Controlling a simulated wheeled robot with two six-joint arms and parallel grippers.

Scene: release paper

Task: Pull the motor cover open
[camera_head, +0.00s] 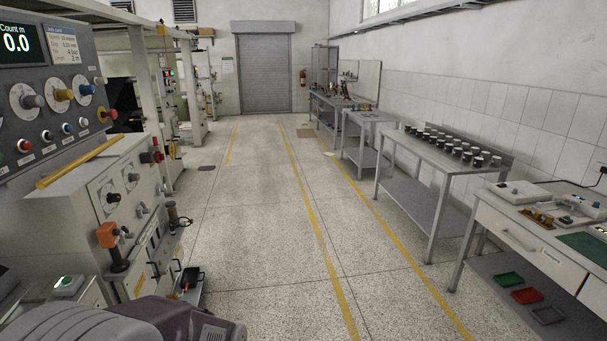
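I cannot pick out a motor cover for certain. A grey machine (95,215) with knobs, dials and a yellow bar along its top fills the left side. An orange-topped lever (108,236) stands out from its front. At the bottom left edge is a rounded light grey and dark purple form with vent slots (185,318), cut off by the frame. I cannot tell whether it is a machine part or part of my body. Neither of my grippers is in view.
A yellow-lined aisle (265,215) runs clear to a shut roller door (265,72). On the right stand a drawer workbench (520,235) with trays below and a metal table (440,158) bearing several dark cylinders. A small black item (190,281) is low beside the machine.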

